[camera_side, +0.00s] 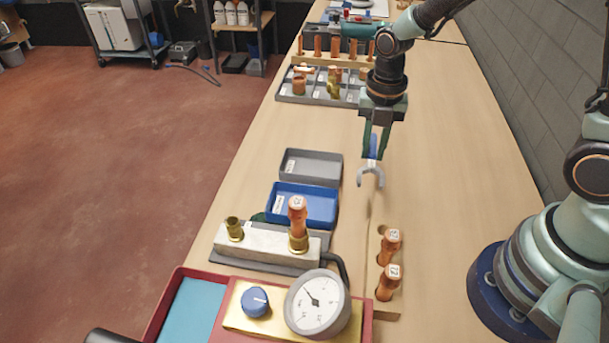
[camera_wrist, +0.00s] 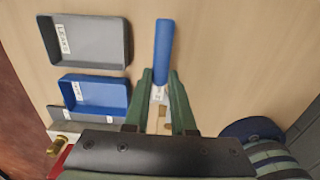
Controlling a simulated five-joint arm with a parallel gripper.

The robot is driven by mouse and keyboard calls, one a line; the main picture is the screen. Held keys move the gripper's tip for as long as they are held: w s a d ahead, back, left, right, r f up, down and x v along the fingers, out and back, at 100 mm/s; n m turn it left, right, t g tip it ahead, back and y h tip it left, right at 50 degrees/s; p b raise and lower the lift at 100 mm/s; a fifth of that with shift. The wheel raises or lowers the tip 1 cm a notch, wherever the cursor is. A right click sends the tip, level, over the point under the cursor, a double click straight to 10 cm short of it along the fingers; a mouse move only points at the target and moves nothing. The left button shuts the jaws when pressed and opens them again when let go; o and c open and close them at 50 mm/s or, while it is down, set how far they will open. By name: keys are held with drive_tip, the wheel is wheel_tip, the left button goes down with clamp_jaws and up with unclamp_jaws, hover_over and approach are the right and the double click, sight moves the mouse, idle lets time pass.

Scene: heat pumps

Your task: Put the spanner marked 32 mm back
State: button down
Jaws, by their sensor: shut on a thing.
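My gripper (camera_side: 376,144) is shut on a spanner and holds it above the bare table. The spanner has a blue handle (camera_wrist: 164,45) and a grey open-ended head (camera_side: 371,177) that hangs down in the side view. In the wrist view the fingers (camera_wrist: 160,88) close on the spanner and the blue handle sticks out beyond them. The marking on the spanner is too small to read. The spanner is to the right of the grey tray (camera_side: 312,178) and the blue tray (camera_side: 332,205).
A metal block (camera_side: 265,243) with brass fittings and a copper piece stands in front of the blue tray. A gauge (camera_side: 318,303) sits at the front. Two copper pieces (camera_side: 389,262) stand in a wooden strip. A compartment tray (camera_side: 327,99) lies farther back. The table's right is clear.

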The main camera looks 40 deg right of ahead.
sight(366, 184)
drive_tip(key=shift+f, duration=3.65)
drive_tip(key=shift+f, duration=0.1)
drive_tip(key=c, duration=0.7)
unclamp_jaws()
drive_tip(key=shift+c, duration=0.2)
wheel_tip(366, 184, up, 12)
drive_tip(key=shift+r, duration=0.15)
drive_tip(key=s+d+r+m+t, duration=0.2)
drive_tip(key=r+m, duration=0.4)
drive_tip(key=m, duration=0.7)
drive_tip(key=s+d+r+m+t, duration=0.2)
drive_tip(key=r+m, duration=0.4)
drive_tip(key=m, duration=0.8)
drive_tip(key=shift+s+r+t, duration=0.2)
drive_tip(key=shift+s+t, duration=0.6)
drive_tip(key=shift+s, duration=0.4)
